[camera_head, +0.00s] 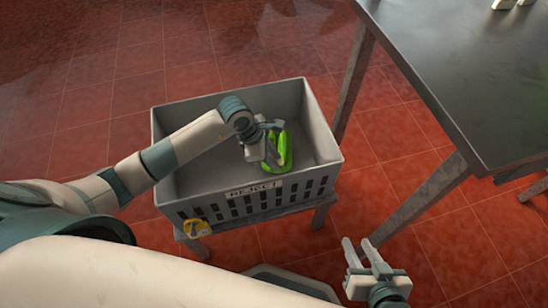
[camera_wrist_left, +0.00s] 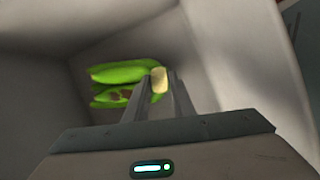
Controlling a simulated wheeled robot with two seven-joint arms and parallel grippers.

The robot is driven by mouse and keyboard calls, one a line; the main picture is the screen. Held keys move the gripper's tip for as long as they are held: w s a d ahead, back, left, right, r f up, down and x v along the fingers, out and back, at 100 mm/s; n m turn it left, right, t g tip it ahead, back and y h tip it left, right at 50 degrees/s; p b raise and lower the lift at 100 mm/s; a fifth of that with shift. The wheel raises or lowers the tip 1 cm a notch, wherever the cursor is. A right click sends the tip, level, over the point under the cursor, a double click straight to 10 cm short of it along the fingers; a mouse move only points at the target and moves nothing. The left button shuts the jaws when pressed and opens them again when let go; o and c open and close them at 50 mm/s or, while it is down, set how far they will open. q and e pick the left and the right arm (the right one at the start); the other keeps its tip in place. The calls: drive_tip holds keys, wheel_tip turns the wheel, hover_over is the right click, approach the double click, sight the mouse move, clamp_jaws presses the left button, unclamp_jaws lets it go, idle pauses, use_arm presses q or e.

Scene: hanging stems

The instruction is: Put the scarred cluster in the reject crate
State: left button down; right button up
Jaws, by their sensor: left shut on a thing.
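The scarred cluster (camera_head: 284,152) is a bunch of green fruit inside the reject crate. In the left wrist view the cluster (camera_wrist_left: 125,73) shows brown marks on a lower fruit and a pale, cut stem. My left gripper (camera_head: 267,142) is shut on that stem, and its fingers (camera_wrist_left: 160,88) reach down into the crate. I cannot tell whether the cluster touches the crate floor. The reject crate (camera_head: 245,203) is grey with slotted sides and a "REJECT" label on the front. My right gripper (camera_head: 358,243) is open and empty, outside the crate at the lower right.
The crate stands on a low stand (camera_head: 324,212). A yellow object (camera_head: 192,224) is at its front left corner. A dark-topped table (camera_head: 470,80) is at the right, with a pale object (camera_head: 515,4) at its far edge. Red tiled floor (camera_head: 180,60) is clear behind the crate.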

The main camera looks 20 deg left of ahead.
use_arm(q)
drive_tip(key=shift+f+b, duration=0.25)
drive_tip(key=shift+b, duration=0.05)
use_arm(e)
drive_tip(key=shift+f, duration=0.2)
idle(0.4)
use_arm(q)
drive_tip(key=c, duration=1.4)
unclamp_jaws()
drive_tip(key=shift+c, duration=0.2)
drive_tip(key=shift+f, duration=0.15)
drive_tip(key=p+v, duration=0.2)
drive_tip(key=v, duration=1.5)
drive_tip(key=shift+r, duration=0.35)
use_arm(e)
drive_tip(key=shift+s+d+f+g+h, duration=0.15)
drive_tip(key=shift+s+d+f+g, duration=0.2)
drive_tip(key=shift+s+d+g, duration=0.15)
drive_tip(key=shift+s+d+f+g+h, duration=0.15)
drive_tip(key=shift+s+d+f+g, duration=0.2)
drive_tip(key=shift+s+g, duration=0.2)
